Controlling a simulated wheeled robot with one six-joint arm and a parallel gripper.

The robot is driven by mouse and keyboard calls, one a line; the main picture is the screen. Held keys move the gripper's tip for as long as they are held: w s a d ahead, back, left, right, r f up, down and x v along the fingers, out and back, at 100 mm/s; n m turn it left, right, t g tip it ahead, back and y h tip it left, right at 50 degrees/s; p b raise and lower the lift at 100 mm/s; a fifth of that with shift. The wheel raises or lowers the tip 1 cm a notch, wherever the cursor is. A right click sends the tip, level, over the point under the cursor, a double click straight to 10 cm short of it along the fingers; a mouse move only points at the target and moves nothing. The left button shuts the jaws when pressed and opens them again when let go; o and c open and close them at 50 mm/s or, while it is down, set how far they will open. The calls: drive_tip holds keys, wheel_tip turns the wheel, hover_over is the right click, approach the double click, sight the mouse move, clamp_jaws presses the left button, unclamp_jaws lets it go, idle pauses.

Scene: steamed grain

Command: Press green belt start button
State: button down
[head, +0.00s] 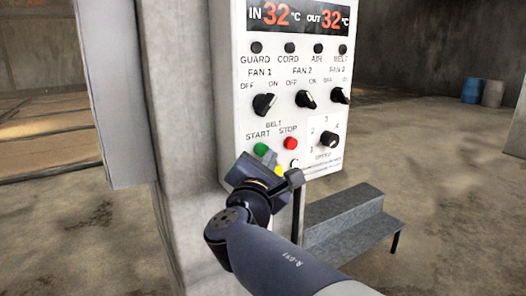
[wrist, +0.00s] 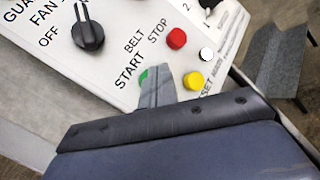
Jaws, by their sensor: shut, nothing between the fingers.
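The green belt start button (head: 260,149) sits on the white control panel (head: 240,100), under the word START. In the wrist view only a sliver of the green button (wrist: 143,76) shows; my fingers cover the rest. My gripper (head: 271,158) is shut and empty, with its grey fingertips in front of the panel at the lower right of the green button. In the wrist view the fingertips (wrist: 157,70) overlap the button's right side. I cannot tell whether they touch it.
A red stop button (head: 290,143) is right of the green one. A yellow button (head: 278,170) is just below, partly behind my gripper. Black fan knobs (head: 265,104) are above, a speed dial (head: 329,139) at right. A grey step (head: 345,215) stands on the floor at right.

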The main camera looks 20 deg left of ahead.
drive_tip(key=shift+w+a, duration=0.1)
drive_tip(key=shift+w+a, duration=0.2)
drive_tip(key=shift+a, duration=0.05)
drive_tip(key=shift+w+a, duration=0.3)
drive_tip(key=shift+a, duration=0.05)
idle(1.0)
drive_tip(key=shift+s+d, duration=0.1)
drive_tip(key=shift+s+d+b, duration=0.5)
drive_tip(key=shift+d, duration=0.1)
drive_tip(key=s+d+b, duration=0.1)
drive_tip(key=s+d, duration=0.2)
drive_tip(key=shift+s+d+b, duration=0.1)
drive_tip(key=shift+d+b, duration=0.3)
idle(0.3)
drive_tip(key=shift+a, duration=0.1)
idle(0.5)
